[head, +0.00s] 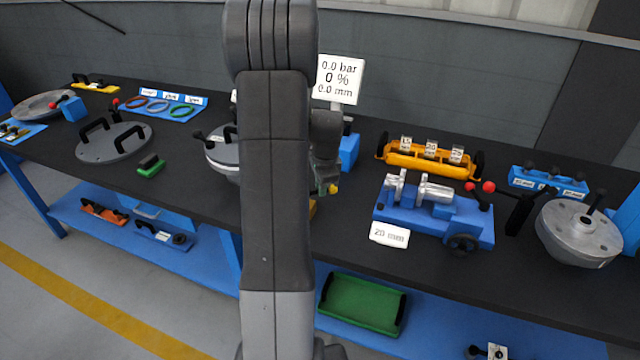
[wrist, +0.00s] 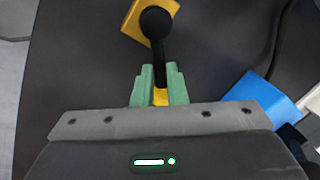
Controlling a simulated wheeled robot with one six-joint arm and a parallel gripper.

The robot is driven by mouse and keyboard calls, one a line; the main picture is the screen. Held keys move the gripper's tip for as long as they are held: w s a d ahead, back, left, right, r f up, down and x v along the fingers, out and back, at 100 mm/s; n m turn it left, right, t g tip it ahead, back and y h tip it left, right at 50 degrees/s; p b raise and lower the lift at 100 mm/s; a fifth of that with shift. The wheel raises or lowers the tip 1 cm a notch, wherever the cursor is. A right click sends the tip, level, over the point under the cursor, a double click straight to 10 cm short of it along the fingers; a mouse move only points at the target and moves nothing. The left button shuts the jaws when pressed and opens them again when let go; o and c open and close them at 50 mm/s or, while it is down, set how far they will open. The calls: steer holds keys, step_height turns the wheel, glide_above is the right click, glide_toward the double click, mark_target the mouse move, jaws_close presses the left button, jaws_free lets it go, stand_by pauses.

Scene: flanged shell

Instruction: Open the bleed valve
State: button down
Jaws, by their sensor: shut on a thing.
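My gripper (wrist: 159,88) has green fingers, closed around the stem of a black lever (wrist: 157,52) with a round ball knob. A small yellow piece (wrist: 160,98) shows between the fingers, below the stem. A yellow block (wrist: 134,22) lies behind the knob. I take the lever to be the bleed valve handle, but no label shows. In the head view my arm hides most of this spot; a bit of yellow (head: 333,188) shows by the gripper. A white display (head: 339,79) reads 0.0 bar, 0 %, 0.0 mm.
A blue block (wrist: 262,98) stands right of the gripper. A blue clamp fixture (head: 435,212) with a 20 mm tag and a flanged grey shell (head: 578,232) stand to the right. A grey lid with handles (head: 114,142) lies left. An orange rack (head: 430,160) is behind.

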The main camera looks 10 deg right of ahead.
steer(key=m, duration=0.1)
steer(key=s+m+b, duration=0.1)
steer(key=m, duration=0.1)
steer(key=s+m, duration=0.1)
steer(key=shift+a+f+h+b, duration=0.1)
steer(key=shift+a+h+b, duration=0.2)
steer(key=shift+h, duration=0.1)
steer(key=shift+s+a+m+h+b, duration=0.1)
steer(key=shift+s+m+b, duration=0.2)
steer(key=shift+m, duration=0.35)
steer(key=shift+s+a+m+h+b, duration=0.1)
steer(key=shift+m+b, duration=0.25)
steer(key=shift+m, duration=0.25)
steer(key=shift+s+a+m+h+b, duration=0.15)
steer(key=shift+m+b, duration=0.2)
steer(key=shift+m, duration=0.3)
steer(key=c, duration=1.5)
jaws_free()
steer(key=shift+o, duration=0.2)
steer(key=v, duration=1.4)
steer(key=shift+w, duration=0.2)
